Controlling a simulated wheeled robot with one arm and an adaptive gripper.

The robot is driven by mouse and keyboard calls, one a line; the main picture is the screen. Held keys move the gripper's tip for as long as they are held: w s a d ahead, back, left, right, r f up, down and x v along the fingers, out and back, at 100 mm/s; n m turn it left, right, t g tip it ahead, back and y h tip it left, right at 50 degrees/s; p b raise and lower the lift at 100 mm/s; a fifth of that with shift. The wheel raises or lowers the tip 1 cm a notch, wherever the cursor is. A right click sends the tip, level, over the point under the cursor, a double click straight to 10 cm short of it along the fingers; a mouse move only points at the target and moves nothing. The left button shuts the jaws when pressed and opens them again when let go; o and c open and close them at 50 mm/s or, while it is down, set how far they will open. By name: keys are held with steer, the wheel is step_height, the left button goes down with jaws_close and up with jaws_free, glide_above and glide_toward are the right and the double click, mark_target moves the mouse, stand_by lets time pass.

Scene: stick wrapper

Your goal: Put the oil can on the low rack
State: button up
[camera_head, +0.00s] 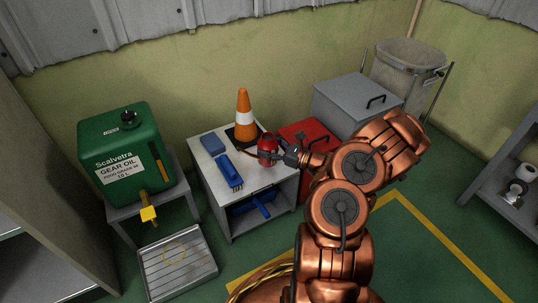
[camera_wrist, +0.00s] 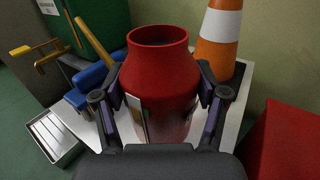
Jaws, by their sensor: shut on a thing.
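A red can (camera_head: 266,146) with a narrowed, open neck is in my gripper (camera_head: 276,154), above the top of the small white table. I take it to be the oil can. In the wrist view the can (camera_wrist: 162,75) stands upright between the two fingers of my gripper (camera_wrist: 162,105), which are shut on its sides. The wrist view does not clearly show whether its base touches the table. A low grey rack (camera_head: 490,190) with shelves stands at the right edge of the head view, partly cut off, with some white items on it.
The white table (camera_head: 209,177) also holds an orange cone (camera_head: 243,103), a blue block (camera_head: 213,145) and a blue brush (camera_head: 229,170). A green gear oil container (camera_head: 122,143), a floor tray (camera_head: 180,265), a red box (camera_head: 305,132) and a grey bin (camera_head: 355,102) stand around. Right floor is clear.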

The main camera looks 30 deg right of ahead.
steer(key=shift+w+d+f, duration=0.1)
steer(key=shift+w+d, duration=0.2)
steer(key=shift+d, duration=0.05)
step_height(320, 180, down, 4)
steer(key=shift+r+b, duration=0.25)
steer(key=shift+b, duration=1)
steer(key=shift+r, duration=0.1)
steer(key=o, duration=1.5)
steer(key=shift+o, duration=0.2)
